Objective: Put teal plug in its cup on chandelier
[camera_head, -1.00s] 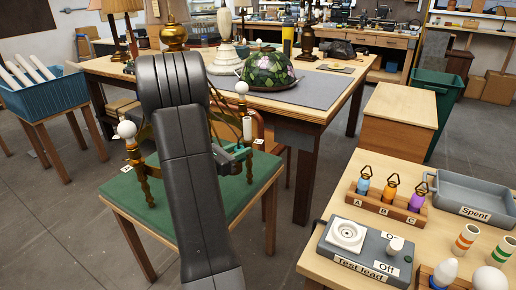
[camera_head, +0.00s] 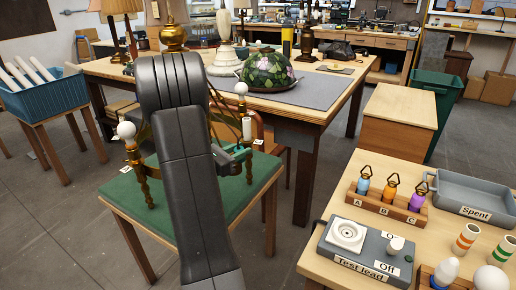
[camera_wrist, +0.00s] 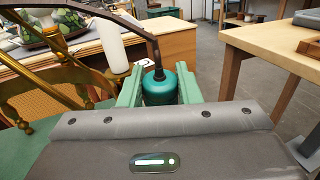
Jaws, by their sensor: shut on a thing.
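The teal plug (camera_wrist: 160,90) is upright between the two green fingers of my gripper (camera_wrist: 160,92) in the wrist view. A dark curved cord runs from its black top toward the upper left. The brass chandelier (camera_wrist: 40,85) stands to the left of the plug, with a white candle tube (camera_wrist: 113,45) close by. In the head view the chandelier (camera_head: 132,150) stands on a green-topped table (camera_head: 120,197), with white globe bulbs on its arms. My arm hides its middle, most of my gripper and the plug. I cannot make out the plug's own cup.
A rack (camera_head: 385,205) of blue, orange and purple plugs sits on the right bench, beside a grey tray (camera_head: 470,198) labelled "Spent" and a test-lead box (camera_head: 362,250). A large workbench (camera_head: 300,110) with a stained-glass shade (camera_head: 267,72) stands behind the chandelier. Grey floor lies open between the tables.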

